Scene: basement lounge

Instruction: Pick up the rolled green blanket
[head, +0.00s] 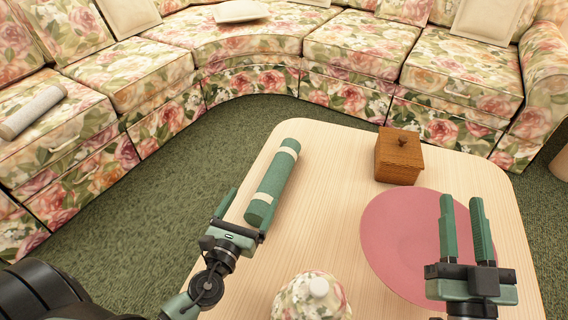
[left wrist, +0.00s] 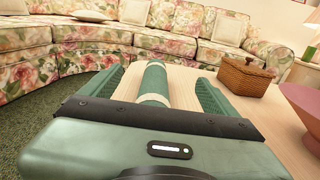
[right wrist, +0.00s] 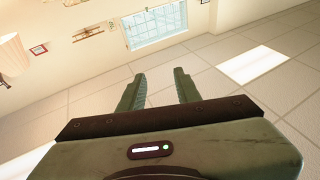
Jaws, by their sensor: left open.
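The rolled green blanket (head: 272,183) lies on the left part of the pale wooden table (head: 335,165). It has two pale bands and runs away from me. My left gripper (head: 247,207) is open at the near end of the roll. In the left wrist view the roll (left wrist: 154,82) shows between the two spread fingers (left wrist: 161,76), with gaps on both sides. Its nearest part is hidden behind the gripper body. My right gripper (head: 462,199) is open and empty above the right side of the table; in the right wrist view its fingers (right wrist: 159,76) point toward the wall and ceiling.
A brown lidded wooden box (head: 398,157) stands right of the roll. A floral lidded pot (head: 310,298) stands near the front. A floral sofa (head: 255,48) curves behind; a pale roll (head: 32,111) lies on it.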

